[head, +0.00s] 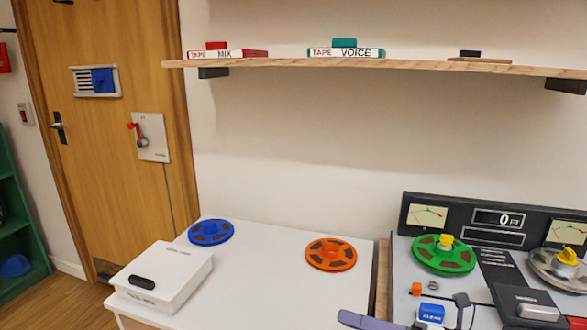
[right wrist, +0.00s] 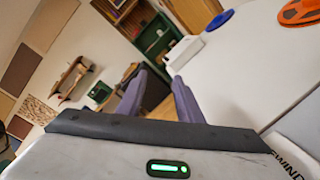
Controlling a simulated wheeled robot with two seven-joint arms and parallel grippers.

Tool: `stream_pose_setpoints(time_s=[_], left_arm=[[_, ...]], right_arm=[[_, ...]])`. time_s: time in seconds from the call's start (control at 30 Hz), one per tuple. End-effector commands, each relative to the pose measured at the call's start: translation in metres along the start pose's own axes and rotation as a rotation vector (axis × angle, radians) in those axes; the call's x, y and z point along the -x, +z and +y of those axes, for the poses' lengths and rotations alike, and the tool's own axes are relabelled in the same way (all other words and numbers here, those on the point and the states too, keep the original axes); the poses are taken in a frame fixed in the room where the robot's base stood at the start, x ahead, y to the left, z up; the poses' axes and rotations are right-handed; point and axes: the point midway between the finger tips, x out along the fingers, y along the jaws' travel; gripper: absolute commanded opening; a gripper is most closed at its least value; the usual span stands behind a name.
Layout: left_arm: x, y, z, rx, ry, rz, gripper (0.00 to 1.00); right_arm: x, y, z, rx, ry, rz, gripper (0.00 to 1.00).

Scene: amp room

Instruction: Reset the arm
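My right gripper (right wrist: 160,77) shows in the right wrist view with its two purple fingers apart and nothing between them. One purple finger also shows at the bottom edge of the head view (head: 366,320), in front of the tape machine (head: 398,272). The machine carries a green reel (head: 443,261) with a yellow hub and a grey reel (head: 556,270) with a yellow knob. A small dark arm-like part (head: 462,301) and an orange knob (head: 416,289) sit below the green reel. Which part is the arm, I cannot tell. My left gripper is not in view.
A blue reel (head: 211,232), an orange reel (head: 331,254) and a white box (head: 160,275) rest on the white counter (head: 265,270). A shelf (head: 400,66) with tape boxes hangs above.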

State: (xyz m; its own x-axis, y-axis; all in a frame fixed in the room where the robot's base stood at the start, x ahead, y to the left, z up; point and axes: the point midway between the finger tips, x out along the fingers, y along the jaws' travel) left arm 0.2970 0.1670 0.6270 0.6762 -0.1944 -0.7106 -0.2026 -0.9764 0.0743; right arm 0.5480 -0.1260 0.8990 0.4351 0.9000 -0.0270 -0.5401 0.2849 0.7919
Motion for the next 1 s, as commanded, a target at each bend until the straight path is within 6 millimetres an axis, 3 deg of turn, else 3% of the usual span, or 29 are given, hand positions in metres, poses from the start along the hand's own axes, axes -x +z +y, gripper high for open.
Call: stream_pose_setpoints(time_s=[0.03, 0.13, 0.27, 0.4, 0.5, 0.6, 0.7, 0.83, 1.0], left_arm=[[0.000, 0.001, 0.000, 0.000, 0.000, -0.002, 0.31], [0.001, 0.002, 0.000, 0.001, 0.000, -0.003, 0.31], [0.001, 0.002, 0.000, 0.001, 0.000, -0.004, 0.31], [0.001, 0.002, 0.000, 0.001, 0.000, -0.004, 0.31], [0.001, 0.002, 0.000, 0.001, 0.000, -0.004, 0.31], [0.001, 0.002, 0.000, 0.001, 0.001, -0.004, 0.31], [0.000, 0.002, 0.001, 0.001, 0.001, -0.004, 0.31], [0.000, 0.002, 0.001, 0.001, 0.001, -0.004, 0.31], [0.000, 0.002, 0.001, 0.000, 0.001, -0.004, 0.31]], right_arm=[[-0.007, -0.016, -0.001, -0.180, 0.013, -0.104, 0.33], [-0.004, -0.035, -0.015, -0.554, 0.010, -0.323, 0.33], [0.022, -0.081, -0.051, -1.080, -0.034, -0.613, 0.33], [0.067, -0.165, -0.089, -1.633, -0.124, -0.921, 0.33], [0.096, -0.226, -0.100, -1.934, -0.190, -1.100, 0.33], [0.117, -0.277, -0.100, -2.152, -0.249, -1.238, 0.33], [0.131, -0.312, -0.096, -2.291, -0.293, -1.331, 0.33], [0.138, -0.332, -0.091, -2.372, -0.318, -1.387, 0.33], [0.139, -0.335, -0.091, -2.382, -0.324, -1.394, 0.33]])
